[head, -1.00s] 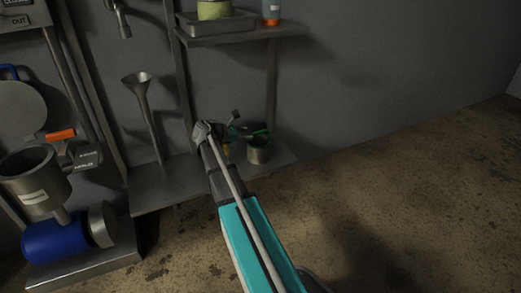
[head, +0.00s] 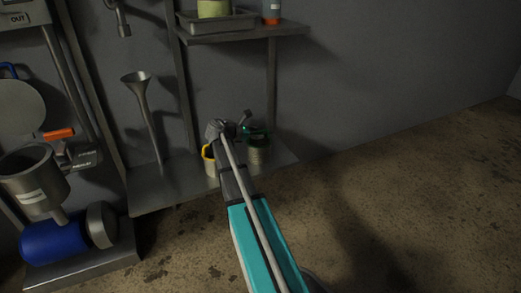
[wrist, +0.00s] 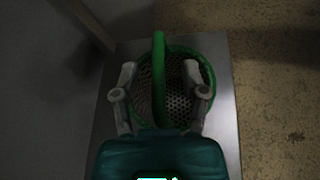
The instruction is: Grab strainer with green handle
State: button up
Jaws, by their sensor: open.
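The strainer (wrist: 178,100) is a perforated metal basket with a green rim, seen from above in the wrist view. Its green handle (wrist: 159,55) arches up across the middle of the basket. My gripper (wrist: 159,74) is open, with one finger on each side of the handle and gaps between. In the head view the strainer (head: 258,155) stands on the low shelf, partly hidden behind my arm and gripper. A second container with a yellow handle (head: 207,152) stands just left of it, partly covered by my arm.
An upper shelf (head: 240,34) with a tray hangs above. A blue motor unit (head: 55,240) stands far left. The floor at right is clear.

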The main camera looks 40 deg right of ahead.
dwell(0.3)
grip_shut()
dwell(0.3)
